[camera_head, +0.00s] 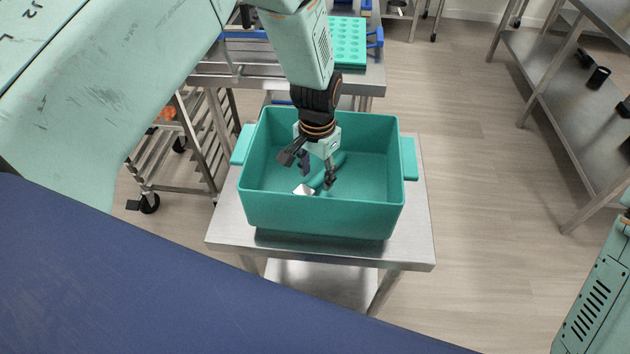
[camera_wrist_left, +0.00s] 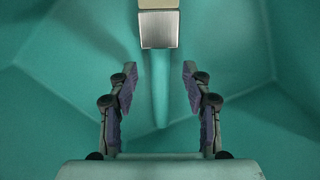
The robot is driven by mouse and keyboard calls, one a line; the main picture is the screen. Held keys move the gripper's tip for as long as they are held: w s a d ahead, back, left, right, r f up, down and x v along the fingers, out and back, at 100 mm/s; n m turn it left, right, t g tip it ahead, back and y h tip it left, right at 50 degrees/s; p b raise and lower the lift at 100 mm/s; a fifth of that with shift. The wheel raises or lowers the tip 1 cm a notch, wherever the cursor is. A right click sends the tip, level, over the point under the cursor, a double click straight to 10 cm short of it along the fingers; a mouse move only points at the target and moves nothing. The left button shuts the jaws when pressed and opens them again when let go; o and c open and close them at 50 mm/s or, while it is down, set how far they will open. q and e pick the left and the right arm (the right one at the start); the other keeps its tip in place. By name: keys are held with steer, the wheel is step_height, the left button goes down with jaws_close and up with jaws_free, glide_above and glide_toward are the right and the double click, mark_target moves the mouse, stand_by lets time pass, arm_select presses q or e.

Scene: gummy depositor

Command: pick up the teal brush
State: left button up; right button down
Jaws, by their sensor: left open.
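The teal brush (camera_wrist_left: 160,92) lies in the teal bin (camera_head: 319,219). In the left wrist view its handle runs between my fingers, with the metal ferrule and a bit of pale bristle at the top. In the head view the brush's metal part (camera_head: 304,189) shows near the bin's front wall, and my gripper partly hides the handle. My left gripper (camera_head: 318,173) reaches down into the bin, open. In the left wrist view its fingers (camera_wrist_left: 160,85) stand on either side of the handle, with gaps. My right gripper is out of view.
The bin stands on a small steel table (camera_head: 418,220), with walls close around my left gripper. Behind it, a steel table (camera_head: 372,80) holds a teal mould tray (camera_head: 348,42). A wheeled rack (camera_head: 190,150) stands left and steel shelving (camera_head: 550,90) right. Floor between is clear.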

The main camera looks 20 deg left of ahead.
arm_select(q)
steer(key=shift+f, duration=0.55)
jaws_close()
